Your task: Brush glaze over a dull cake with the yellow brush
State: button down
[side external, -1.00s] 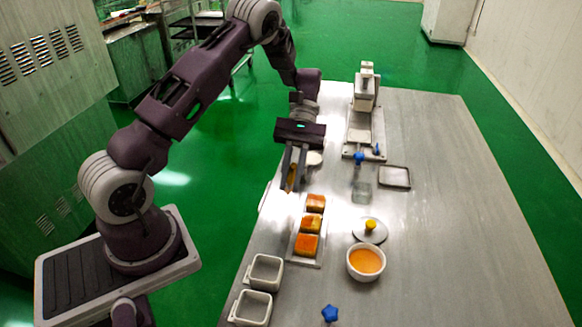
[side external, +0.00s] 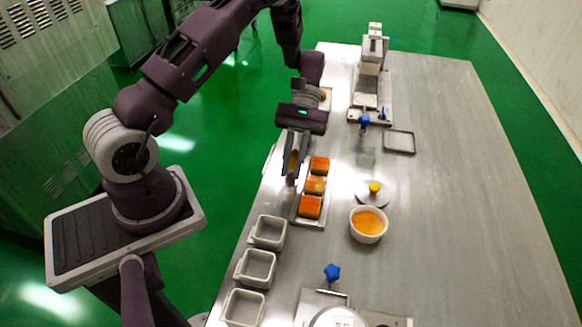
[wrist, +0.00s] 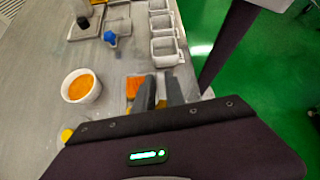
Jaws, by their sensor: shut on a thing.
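My gripper (side external: 293,172) is shut on the yellow brush (side external: 293,160), whose yellow-orange handle shows between the fingers; its bristles are not clear. The fingers point down just left of the cake tray (side external: 296,213). Three orange-brown cakes stand in a row on it: back (side external: 319,165), middle (side external: 314,186) and front (side external: 310,207). The middle one has paler patches; I cannot tell for sure which is dull. A white bowl of orange glaze (side external: 368,223) stands right of the tray. In the wrist view, my gripper (wrist: 160,84) is beside one cake (wrist: 133,86), and the brush is hidden.
A round lid with a yellow knob (side external: 375,188) lies behind the bowl. Several empty square containers (side external: 268,232) line the left table edge. A scale (side external: 338,317) is in front, a machine (side external: 371,75) at the back. The table's right side is clear.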

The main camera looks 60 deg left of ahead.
aim_at(296, 151)
jog(key=shift+w+a, duration=1.35)
jog(key=shift+a, duration=0.05)
notch_tip(296, 151, up, 11)
jog(key=shift+r, duration=0.1)
